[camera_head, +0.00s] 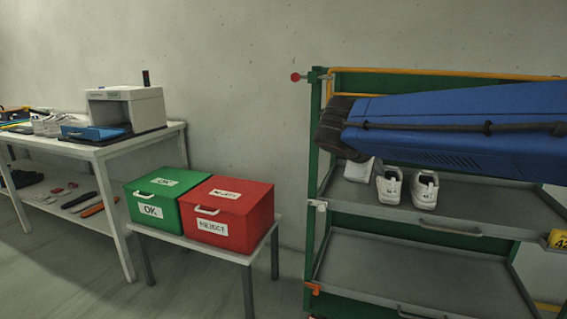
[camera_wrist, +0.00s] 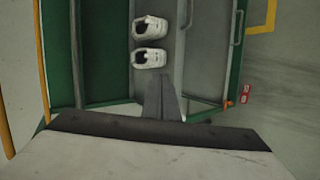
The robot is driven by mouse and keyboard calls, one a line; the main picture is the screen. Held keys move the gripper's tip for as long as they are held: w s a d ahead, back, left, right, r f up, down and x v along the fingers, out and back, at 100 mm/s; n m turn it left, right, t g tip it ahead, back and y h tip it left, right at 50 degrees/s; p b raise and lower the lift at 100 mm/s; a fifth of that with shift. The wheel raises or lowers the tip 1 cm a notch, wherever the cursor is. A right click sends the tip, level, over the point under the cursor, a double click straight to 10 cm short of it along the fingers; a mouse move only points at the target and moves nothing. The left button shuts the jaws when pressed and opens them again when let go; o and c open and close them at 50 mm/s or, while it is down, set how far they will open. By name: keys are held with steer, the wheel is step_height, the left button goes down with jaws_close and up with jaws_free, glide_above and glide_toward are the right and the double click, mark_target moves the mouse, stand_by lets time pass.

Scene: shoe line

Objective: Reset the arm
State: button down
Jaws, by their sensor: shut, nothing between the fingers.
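My gripper (camera_wrist: 160,88) shows in the wrist view as a dark, narrow finger shape above the grey gripper body. It is shut and empty. In the head view my blue arm crosses the right side in front of the green rack, and the gripper itself does not show there. The rack (camera_head: 312,160) also shows in the wrist view (camera_wrist: 60,60), turned sideways. White shoes stand on its upper grey tray, one (camera_head: 389,186) beside another (camera_head: 425,190). A third white shape (camera_head: 359,171) is partly hidden by my arm. The wrist view shows two shoes, one (camera_wrist: 150,27) above the other (camera_wrist: 149,58), apart from the gripper.
A green OK box (camera_head: 155,203) and a red REJECT box (camera_head: 228,213) stand on a small table (camera_head: 190,244). A longer table (camera_head: 100,150) at left holds a white machine (camera_head: 125,108) and a blue tray (camera_head: 92,132). The rack's lower tray (camera_head: 410,270) looks empty.

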steer(key=s+d+f+m+g+y, duration=0.2)
steer(key=s+d+f+m, duration=0.15)
steer(key=s+f, duration=0.35)
steer(key=s+d+f+m+g+y, duration=0.15)
steer(key=s+d+f, duration=0.3)
steer(key=s, duration=0.45)
steer(key=s+a+f+m+y, duration=0.2)
steer(key=s+f+m, duration=0.4)
steer(key=s+f, duration=0.4)
steer(key=s+y, duration=0.1)
steer(key=s, duration=0.1)
steer(key=shift+s+a+f+y, duration=0.25)
steer(key=shift+s+a+y, duration=0.05)
steer(key=shift+a+y, duration=0.05)
